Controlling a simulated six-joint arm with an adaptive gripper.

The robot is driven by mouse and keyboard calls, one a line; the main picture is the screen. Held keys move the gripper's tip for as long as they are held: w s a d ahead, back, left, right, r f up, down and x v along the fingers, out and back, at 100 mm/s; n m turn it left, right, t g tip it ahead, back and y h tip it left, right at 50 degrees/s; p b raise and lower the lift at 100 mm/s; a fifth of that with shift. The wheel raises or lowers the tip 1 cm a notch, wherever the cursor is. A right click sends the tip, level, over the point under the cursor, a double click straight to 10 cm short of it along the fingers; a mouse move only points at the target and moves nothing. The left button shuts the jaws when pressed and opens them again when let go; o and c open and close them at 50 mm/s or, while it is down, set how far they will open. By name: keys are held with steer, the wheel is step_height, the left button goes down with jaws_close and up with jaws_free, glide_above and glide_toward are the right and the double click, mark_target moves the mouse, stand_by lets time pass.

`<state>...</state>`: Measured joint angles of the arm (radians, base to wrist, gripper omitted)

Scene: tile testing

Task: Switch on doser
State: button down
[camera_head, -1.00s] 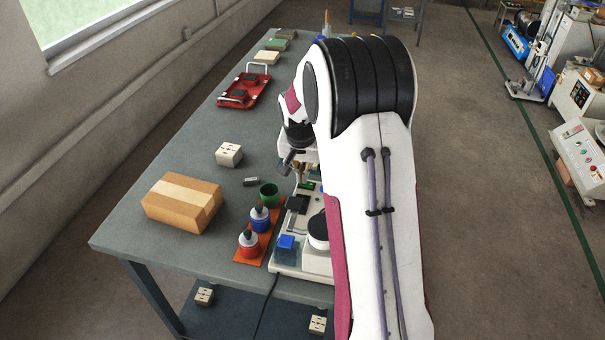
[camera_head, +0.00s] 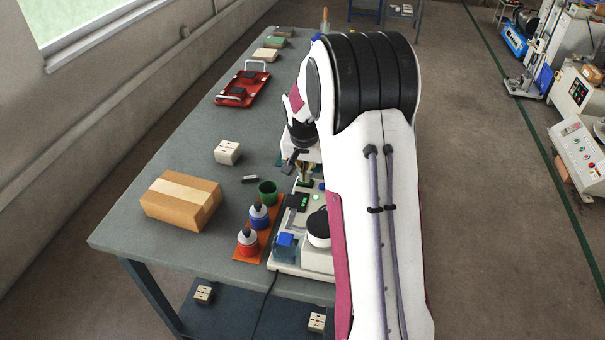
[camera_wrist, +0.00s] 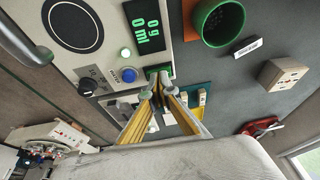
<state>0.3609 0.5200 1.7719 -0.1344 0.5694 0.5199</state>
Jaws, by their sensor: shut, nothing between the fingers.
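The doser is the white bench device (camera_head: 283,268) at the table's near right edge, partly hidden behind my arm. Its display (camera_wrist: 149,28) is lit with green characters, and it also shows in the head view (camera_head: 303,200). In the head view my gripper (camera_head: 304,176) is mostly hidden.
A cardboard box (camera_head: 181,202), a cream block (camera_head: 227,152) and a red tray (camera_head: 242,88) are farther left.

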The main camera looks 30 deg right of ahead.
steer(key=shift+r, duration=0.15)
stand_by(0.3)
steer(key=shift+r, duration=0.45)
steer(key=a+r, duration=0.3)
steer(key=r, duration=0.9)
steer(key=shift+a, duration=0.4)
steer(key=shift+s, duration=0.1)
steer(key=s+a+r+n+t, duration=0.1)
steer(key=s+a+n, duration=0.2)
steer(key=s+a, duration=0.3)
steer(key=s+a+r+n+t+y, duration=0.1)
steer(key=s+a, duration=0.5)
steer(key=s, duration=0.8)
steer(key=s+a+r+n+y, duration=0.1)
steer(key=s+a+r+n, duration=0.2)
steer(key=s, duration=0.8)
steer(key=shift+a+n+t, duration=0.4)
steer(key=shift+a+n, duration=0.6)
steer(key=shift+a, duration=0.75)
